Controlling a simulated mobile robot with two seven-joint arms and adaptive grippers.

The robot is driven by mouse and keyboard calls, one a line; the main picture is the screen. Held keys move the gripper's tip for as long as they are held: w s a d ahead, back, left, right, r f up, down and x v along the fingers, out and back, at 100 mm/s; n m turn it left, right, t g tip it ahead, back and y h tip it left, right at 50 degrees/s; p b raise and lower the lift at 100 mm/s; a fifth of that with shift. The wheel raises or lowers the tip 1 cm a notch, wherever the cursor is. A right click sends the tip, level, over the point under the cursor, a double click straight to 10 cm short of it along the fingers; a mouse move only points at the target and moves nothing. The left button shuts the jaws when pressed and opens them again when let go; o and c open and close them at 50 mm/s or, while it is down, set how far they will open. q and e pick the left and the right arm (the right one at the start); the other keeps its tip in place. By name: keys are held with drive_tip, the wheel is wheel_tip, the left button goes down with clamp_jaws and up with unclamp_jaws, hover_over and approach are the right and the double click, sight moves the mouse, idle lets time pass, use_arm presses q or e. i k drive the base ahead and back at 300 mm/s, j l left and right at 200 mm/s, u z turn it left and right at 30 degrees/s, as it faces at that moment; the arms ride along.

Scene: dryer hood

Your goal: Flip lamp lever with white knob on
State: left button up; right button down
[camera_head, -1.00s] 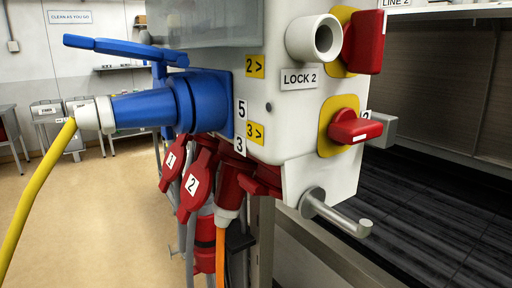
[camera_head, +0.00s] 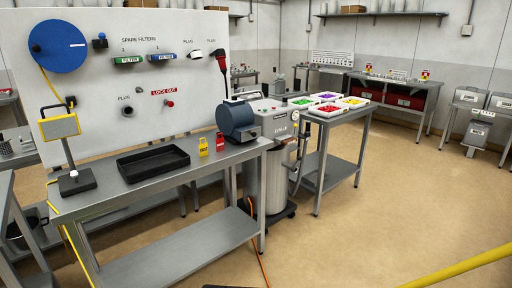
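A work lamp with a yellow head (camera_head: 59,127) stands on the left end of a grey workbench, on a dark post and a black base (camera_head: 77,183). A small white knob (camera_head: 74,174) shows at the base, in front of the post. The knob is small in the picture, and I cannot tell which way its lever is set. The lamp's panel looks pale grey, and I cannot tell whether it is lit. Neither of my grippers is in view.
The workbench (camera_head: 205,163) also holds a black tray (camera_head: 152,163), yellow and red tags, and a dark blue cylindrical machine (camera_head: 238,121). A white panel (camera_head: 110,35) stands behind it. The floor right of centre is clear.

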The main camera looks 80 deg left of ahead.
sight(75, 174)
drive_tip(key=u, duration=3.7)
